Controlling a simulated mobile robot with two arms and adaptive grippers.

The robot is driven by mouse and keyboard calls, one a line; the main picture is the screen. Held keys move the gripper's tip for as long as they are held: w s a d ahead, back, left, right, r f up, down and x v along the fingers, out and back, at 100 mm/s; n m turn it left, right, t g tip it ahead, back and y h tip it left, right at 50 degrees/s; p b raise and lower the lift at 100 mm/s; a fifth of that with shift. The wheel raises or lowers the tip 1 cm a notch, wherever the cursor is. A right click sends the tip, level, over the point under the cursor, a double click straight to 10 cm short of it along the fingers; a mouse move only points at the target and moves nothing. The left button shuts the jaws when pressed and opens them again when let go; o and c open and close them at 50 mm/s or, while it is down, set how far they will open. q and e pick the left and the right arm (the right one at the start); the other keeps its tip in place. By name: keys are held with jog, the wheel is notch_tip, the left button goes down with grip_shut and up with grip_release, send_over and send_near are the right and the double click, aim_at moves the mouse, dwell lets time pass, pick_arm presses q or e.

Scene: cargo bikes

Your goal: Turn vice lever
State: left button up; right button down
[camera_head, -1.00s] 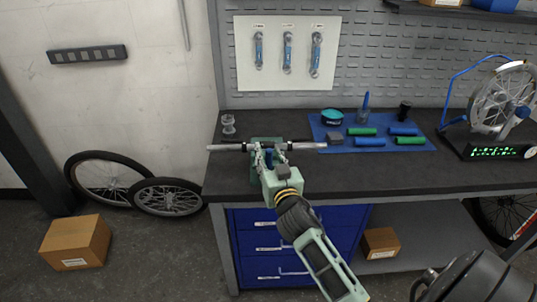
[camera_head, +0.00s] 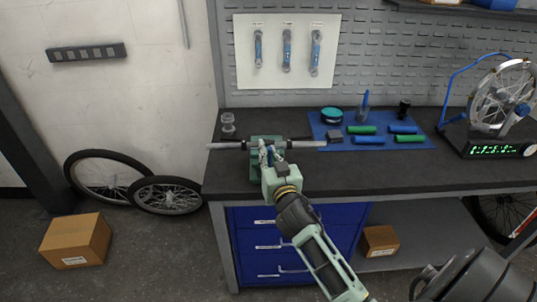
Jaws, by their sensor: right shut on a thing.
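The green vice (camera_head: 255,143) stands at the front left of the dark workbench, with a silver bar (camera_head: 302,144) clamped crosswise in it. My right gripper (camera_head: 266,158) comes from the lower right and is at the front of the vice. It is shut on the vice lever, which is mostly hidden by the gripper and wrist. My left gripper is not in view.
The workbench (camera_head: 400,172) has a blue mat (camera_head: 335,139) with green and blue grips, a teal tin (camera_head: 331,116) and small tools. A wheel truing stand (camera_head: 497,142) is at the right. A cardboard box (camera_head: 76,240) and wheels (camera_head: 168,196) are on the floor at left.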

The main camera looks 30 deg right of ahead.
jog(key=shift+a, duration=0.1)
jog(key=w+a+f+n+g+p, duration=0.2)
jog(key=w+a+f+n, duration=0.2)
jog(key=a+n, duration=0.3)
jog(key=shift+w+f+n+g+h, duration=0.2)
jog(key=shift+f+n+g+h, duration=0.1)
jog(key=shift+n, duration=1.3)
jog(key=c, duration=1.7)
grip_release()
jog(key=shift+o, duration=0.2)
